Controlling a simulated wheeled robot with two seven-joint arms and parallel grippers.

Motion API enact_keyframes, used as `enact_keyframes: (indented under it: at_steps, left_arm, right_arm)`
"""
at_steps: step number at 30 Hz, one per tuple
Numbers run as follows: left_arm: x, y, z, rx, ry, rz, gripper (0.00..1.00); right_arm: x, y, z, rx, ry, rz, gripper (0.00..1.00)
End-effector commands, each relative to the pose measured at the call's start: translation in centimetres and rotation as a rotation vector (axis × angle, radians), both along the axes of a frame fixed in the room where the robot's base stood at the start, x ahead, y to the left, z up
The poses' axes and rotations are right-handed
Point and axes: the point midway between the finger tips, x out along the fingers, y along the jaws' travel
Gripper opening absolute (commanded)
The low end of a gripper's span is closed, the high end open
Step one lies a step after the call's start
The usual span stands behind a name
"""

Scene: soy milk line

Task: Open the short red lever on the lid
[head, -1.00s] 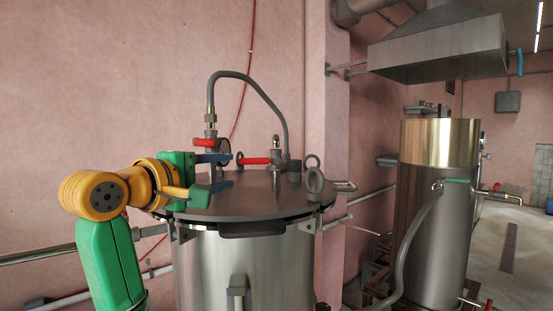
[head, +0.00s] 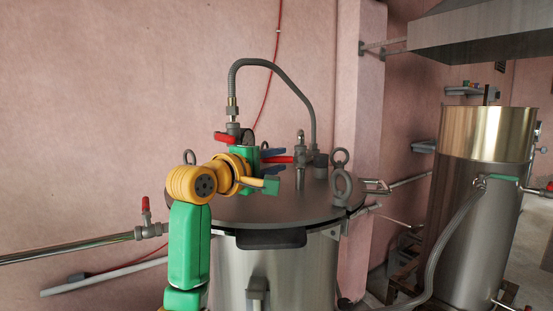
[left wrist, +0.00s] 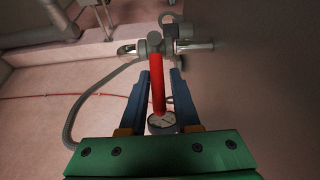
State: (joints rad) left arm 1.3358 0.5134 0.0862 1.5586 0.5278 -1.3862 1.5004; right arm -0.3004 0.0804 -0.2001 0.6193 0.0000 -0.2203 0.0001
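The steel lid (head: 300,207) covers a round tank. On it stands a valve (head: 300,150) with a short red lever (head: 283,160) pointing left; the lever also shows in the left wrist view (left wrist: 158,85). My left gripper (head: 280,156) is over the lid at this lever. In the left wrist view its two blue fingers (left wrist: 163,78) are apart, one on each side of the lever. My right gripper is not in view.
A second red lever (head: 226,137) is on the valve under the grey hose (head: 275,68). A round gauge (left wrist: 162,122) shows close to the fingers. Lifting rings (head: 342,187) stand at the lid's right. A tall steel vessel (head: 485,200) stands farther right.

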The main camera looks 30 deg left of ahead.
Motion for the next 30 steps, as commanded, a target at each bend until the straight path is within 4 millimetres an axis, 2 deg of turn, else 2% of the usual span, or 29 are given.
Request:
enact_keyframes:
  at_steps: [1,3,30]
  left_arm:
    - [-0.02,0.01,0.02,0.000,0.000,0.000,0.14]
    - [-0.02,0.01,0.00,0.000,0.000,0.000,0.00]
    - [0.01,-0.01,-0.14,0.000,0.005,-0.001,0.00]
  right_arm:
    - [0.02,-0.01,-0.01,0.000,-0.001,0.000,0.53]
    - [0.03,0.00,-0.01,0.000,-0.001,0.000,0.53]
    - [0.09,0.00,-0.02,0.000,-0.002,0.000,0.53]
